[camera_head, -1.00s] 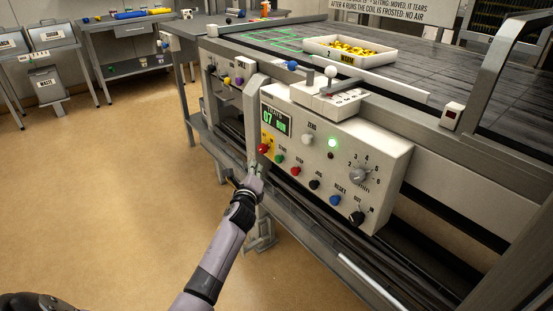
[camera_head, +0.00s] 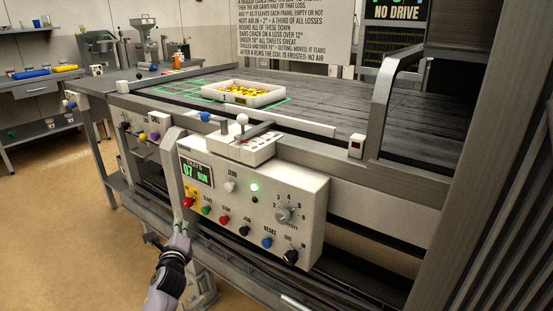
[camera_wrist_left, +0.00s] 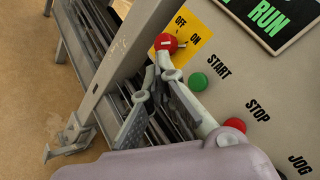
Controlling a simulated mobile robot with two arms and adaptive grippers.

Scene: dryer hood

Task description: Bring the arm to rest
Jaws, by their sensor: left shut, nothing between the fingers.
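My left gripper (camera_head: 180,230) is just off the lower left corner of the white control box (camera_head: 310,215), below its red switch (camera_head: 189,202). In the left wrist view its two grey fingers (camera_wrist_left: 160,68) come together, shut and empty, with their tips just below the red OFF/ON switch (camera_wrist_left: 166,42). I cannot tell whether they touch the switch or the box. The green START button (camera_wrist_left: 198,82) and red STOP button (camera_wrist_left: 235,125) are to the right of the fingers. My right gripper is not in view.
The box display (camera_head: 196,170) reads 07 RUN, and a green lamp (camera_head: 254,187) is lit. A white tray (camera_head: 272,98) of yellow pieces sits among green lines on the dark belt (camera_head: 330,108). A grey post (camera_head: 177,165) stands beside the box. Floor is open at left.

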